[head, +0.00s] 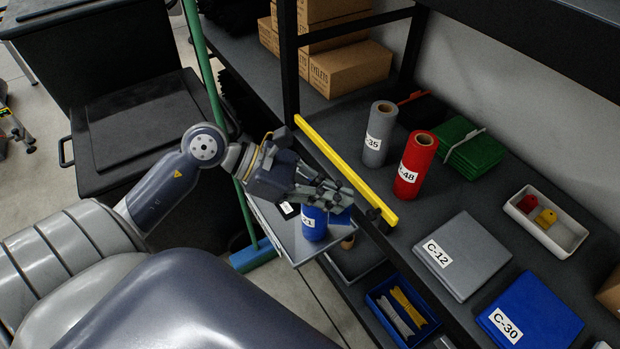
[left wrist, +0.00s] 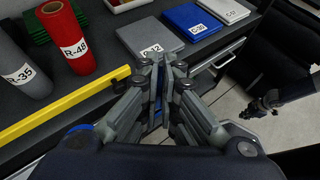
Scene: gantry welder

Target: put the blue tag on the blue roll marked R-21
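A blue patch (head: 342,216) also shows under the fingers in the head view. Whether the tag touches the roll is hidden. What looks like my right gripper (left wrist: 262,104) is far off, small and dark.
A yellow bar (head: 345,172) runs along the shelf edge close to the left gripper. Beyond it stand a grey roll (head: 379,135) and a red roll (head: 414,166). A white tray (head: 575,248) holds red and yellow tags. A blue bin (head: 378,310) is below.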

